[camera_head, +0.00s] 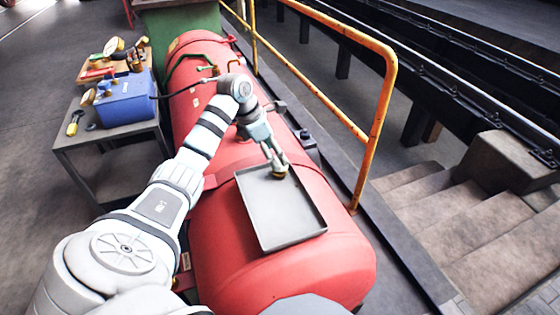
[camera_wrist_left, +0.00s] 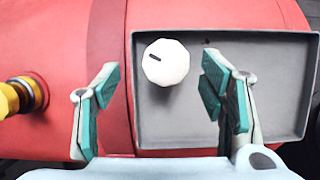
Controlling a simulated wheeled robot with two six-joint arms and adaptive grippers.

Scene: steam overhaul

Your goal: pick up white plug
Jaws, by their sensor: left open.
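The white plug (camera_wrist_left: 166,62) is a pale faceted round piece with a dark slot, seen from above in the left wrist view. It sits on the grey tray (camera_wrist_left: 275,125), near the tray's left edge. My left gripper (camera_wrist_left: 158,92) is open, with its teal-padded fingers to either side of the plug in the picture and a gap on both sides. In the head view the left gripper (camera_head: 277,163) points down over the far end of the tray (camera_head: 285,222), and its fingers mostly hide the plug. My right gripper is not in view.
The tray rests on a red tank (camera_head: 340,262). A brass fitting (camera_wrist_left: 12,98) sticks out at left in the wrist view. An orange railing (camera_head: 378,110) and steps (camera_head: 440,215) are at right. A side table (camera_head: 75,150) holds a blue box (camera_head: 126,100).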

